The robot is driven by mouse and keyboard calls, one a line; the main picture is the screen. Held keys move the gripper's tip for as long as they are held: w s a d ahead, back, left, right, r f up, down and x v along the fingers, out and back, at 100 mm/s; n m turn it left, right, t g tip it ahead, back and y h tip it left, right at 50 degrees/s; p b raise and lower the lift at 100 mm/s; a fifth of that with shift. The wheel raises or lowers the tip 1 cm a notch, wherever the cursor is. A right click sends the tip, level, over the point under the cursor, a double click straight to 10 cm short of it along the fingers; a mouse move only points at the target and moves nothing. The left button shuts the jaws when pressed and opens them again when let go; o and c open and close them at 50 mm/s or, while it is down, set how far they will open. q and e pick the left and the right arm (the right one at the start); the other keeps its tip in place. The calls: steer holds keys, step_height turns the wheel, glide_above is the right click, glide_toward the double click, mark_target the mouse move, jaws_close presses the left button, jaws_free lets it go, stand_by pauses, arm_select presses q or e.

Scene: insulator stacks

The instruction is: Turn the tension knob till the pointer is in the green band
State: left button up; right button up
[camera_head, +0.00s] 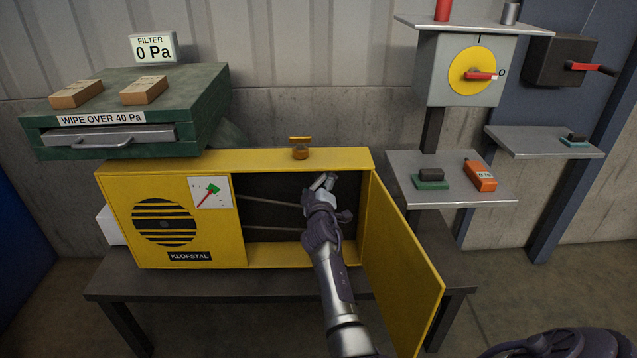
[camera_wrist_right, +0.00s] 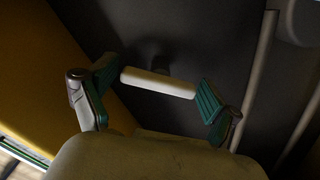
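The yellow KLOFSTAL cabinet (camera_head: 280,160) stands on a dark bench with its right-hand door open. Its white gauge (camera_head: 225,202) has a red pointer slanting up and right toward a small green band. The tip meets the green, but is too small to place exactly. My right gripper (camera_head: 324,182) is inside the open compartment. In the right wrist view, its two green-padded fingers (camera_wrist_right: 158,90) are spread near the ends of a pale bar-shaped knob (camera_wrist_right: 158,83) on the dark back wall. I cannot tell whether they touch it. My left gripper is not in view.
The open yellow door (camera_head: 402,265) stands right of my right arm. A brass-coloured fitting (camera_head: 300,149) is on the cabinet top. A green filter box (camera_head: 205,110) stands behind at left. A shelf (camera_head: 450,180) with an orange device (camera_head: 480,177) is at right.

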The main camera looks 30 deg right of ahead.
steer(key=c, duration=0.7)
steer(key=shift+n, duration=1.2)
steer(key=shift+c, duration=0.2)
steer(key=shift+n, duration=0.6)
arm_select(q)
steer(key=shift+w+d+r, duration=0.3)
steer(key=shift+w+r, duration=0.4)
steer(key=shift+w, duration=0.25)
arm_select(e)
steer(key=o, duration=1.2)
steer(key=shift+c, duration=0.2)
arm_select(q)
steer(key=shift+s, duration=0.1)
arm_select(e)
steer(key=v, duration=1.2)
